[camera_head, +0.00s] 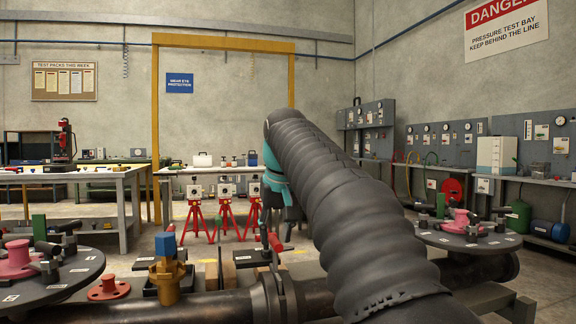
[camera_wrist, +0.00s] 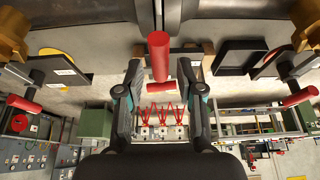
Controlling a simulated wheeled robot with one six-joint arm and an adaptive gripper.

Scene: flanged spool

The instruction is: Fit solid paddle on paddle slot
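A red cylindrical handle (camera_wrist: 159,57) stands out from the dark pipe joint in the wrist view, between and just ahead of my fingertips. It also shows in the head view as a red handle (camera_head: 275,242) at the pipe flange. My gripper (camera_wrist: 160,72) is open, with clear gaps on both sides of the handle. In the head view my gripper (camera_head: 280,215) is partly hidden by my arm. I cannot tell whether this handle belongs to the solid paddle. The paddle slot is not clearly seen.
The dark horizontal pipe (camera_head: 215,305) crosses the front. A blue-topped yellow fitting (camera_head: 167,268) stands on the left. Red tripods (camera_head: 226,215) stand behind.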

